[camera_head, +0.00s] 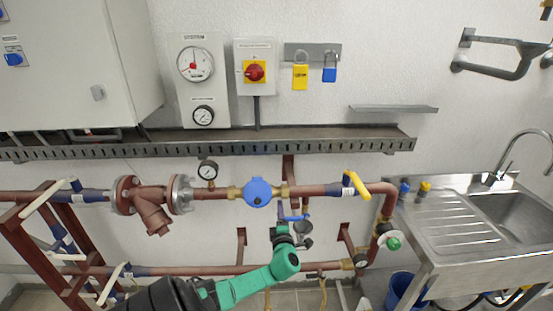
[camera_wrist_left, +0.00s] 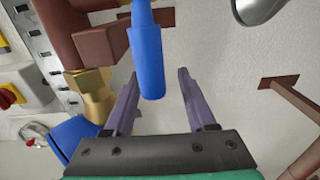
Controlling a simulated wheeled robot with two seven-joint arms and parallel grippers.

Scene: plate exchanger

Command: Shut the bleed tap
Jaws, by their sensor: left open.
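The bleed tap's blue lever (camera_wrist_left: 148,60) hangs between my left gripper's two purple fingers (camera_wrist_left: 157,78) in the left wrist view. Its rounded free end lies inside the gap, nearer the left finger, and I see space on both sides. In the head view, the blue lever (camera_head: 293,218) shows small under the upper red pipe, just right of the blue round meter. My left gripper (camera_head: 283,227) is open there, at the end of the teal wrist, and it partly hides the tap. The tap's body is hard to make out. My right gripper is not in view.
The blue meter (camera_head: 257,191), a yellow-handled valve (camera_head: 355,184) and a red pipe surround the tap. A brass fitting (camera_wrist_left: 92,95) is close to my left finger. A grey cable tray (camera_head: 220,141) runs above. A steel sink (camera_head: 470,220) stands at right.

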